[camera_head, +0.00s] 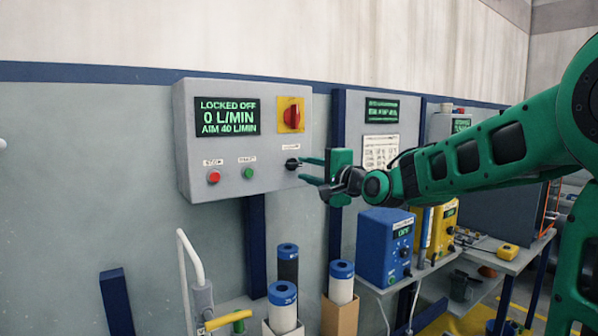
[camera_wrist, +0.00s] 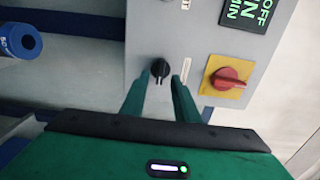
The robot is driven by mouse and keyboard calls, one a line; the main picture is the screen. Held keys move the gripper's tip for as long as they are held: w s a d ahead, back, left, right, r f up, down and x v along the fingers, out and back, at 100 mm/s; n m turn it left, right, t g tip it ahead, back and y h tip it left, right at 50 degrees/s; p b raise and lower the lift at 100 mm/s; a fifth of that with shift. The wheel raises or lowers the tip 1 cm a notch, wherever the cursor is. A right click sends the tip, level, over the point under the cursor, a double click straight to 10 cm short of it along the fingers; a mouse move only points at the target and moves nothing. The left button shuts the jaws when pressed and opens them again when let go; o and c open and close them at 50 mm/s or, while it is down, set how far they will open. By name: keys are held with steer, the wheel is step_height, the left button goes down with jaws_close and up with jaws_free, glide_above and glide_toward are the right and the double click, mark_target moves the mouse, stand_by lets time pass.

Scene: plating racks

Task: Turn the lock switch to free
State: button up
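A grey control box (camera_head: 228,172) hangs on the wall. Its display (camera_head: 227,116) reads LOCKED OFF, 0 L/MIN, AIM 40 L/MIN. A small black knob (camera_head: 292,164) sits at the box's lower right under a label too small to read; it also shows in the wrist view (camera_wrist: 160,68). A red rotary switch (camera_head: 291,117) on a yellow plate is above it. I cannot read which is the lock switch. My gripper (camera_head: 303,170) is open and empty in front of the black knob. In the wrist view its fingertips (camera_wrist: 160,78) are apart, one toward each side of the knob; contact cannot be told.
A red button (camera_head: 214,177) and a green button (camera_head: 248,173) are left of the knob. Blue-capped cylinders (camera_head: 283,293) and a white hose (camera_head: 190,262) stand below. A blue unit (camera_head: 385,247) and a yellow unit (camera_head: 441,228) sit on a bench under my arm.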

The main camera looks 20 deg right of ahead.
mark_target(297, 166)
steer(key=shift+x, duration=1.95)
steer(key=shift+c, duration=0.3)
